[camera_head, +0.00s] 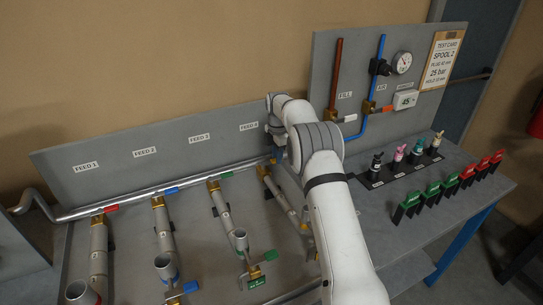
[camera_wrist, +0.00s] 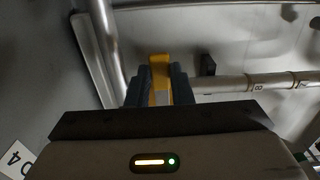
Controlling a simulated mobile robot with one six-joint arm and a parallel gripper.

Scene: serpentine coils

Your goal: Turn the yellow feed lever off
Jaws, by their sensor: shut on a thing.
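The yellow feed lever (camera_wrist: 160,72) shows in the wrist view between the two dark fingers of my gripper (camera_wrist: 158,88). The fingers are shut on it. In the head view my gripper (camera_head: 277,145) is at the far right end of the feed pipe, below the FEED 4 label (camera_head: 249,126). My arm hides the yellow lever there. A brass valve body (camera_head: 262,171) on the fourth branch shows just left of my gripper.
Red (camera_head: 112,208), blue (camera_head: 172,190) and green (camera_head: 227,175) levers sit on the other feed branches to the left. A test panel with a gauge (camera_head: 401,62) stands at the right. Small bottles (camera_head: 398,153) and red and green tags (camera_head: 450,185) stand on the right bench.

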